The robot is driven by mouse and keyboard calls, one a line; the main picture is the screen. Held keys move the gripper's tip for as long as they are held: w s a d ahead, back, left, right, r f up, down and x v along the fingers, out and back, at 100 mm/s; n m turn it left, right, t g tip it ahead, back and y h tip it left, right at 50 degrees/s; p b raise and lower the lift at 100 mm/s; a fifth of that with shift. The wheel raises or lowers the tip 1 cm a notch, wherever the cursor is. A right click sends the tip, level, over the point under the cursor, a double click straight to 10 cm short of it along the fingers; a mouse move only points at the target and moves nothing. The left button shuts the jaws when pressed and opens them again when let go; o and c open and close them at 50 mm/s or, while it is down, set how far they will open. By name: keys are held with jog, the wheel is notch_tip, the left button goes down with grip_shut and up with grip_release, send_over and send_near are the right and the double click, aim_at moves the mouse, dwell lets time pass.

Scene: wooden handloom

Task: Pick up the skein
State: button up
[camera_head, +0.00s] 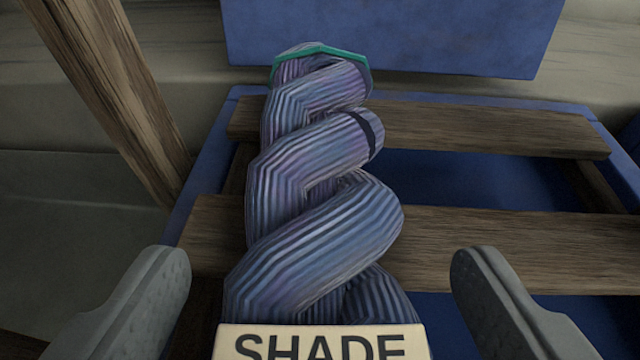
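The skein (320,230) is a twisted bundle of blue-purple ribbed yarn, with a green band near its far end and a dark band on its right side. It lies lengthwise away from me over wooden slats. A cream label (320,343) reading "SHADE" covers its near end. My gripper (318,268) is open, with one grey finger at the lower left and one at the lower right. The skein's near part shows between the fingers in the picture, with visible gaps on both sides. I cannot tell whether the fingertips are level with it in depth.
Wooden slats (500,240) cross a blue frame (205,180) under the skein. A blue panel (395,35) stands behind the far end. A slanted wooden post (110,85) rises at the left.

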jog(key=c, duration=1)
jog(key=shift+r, duration=0.1)
jog(key=shift+c, duration=0.2)
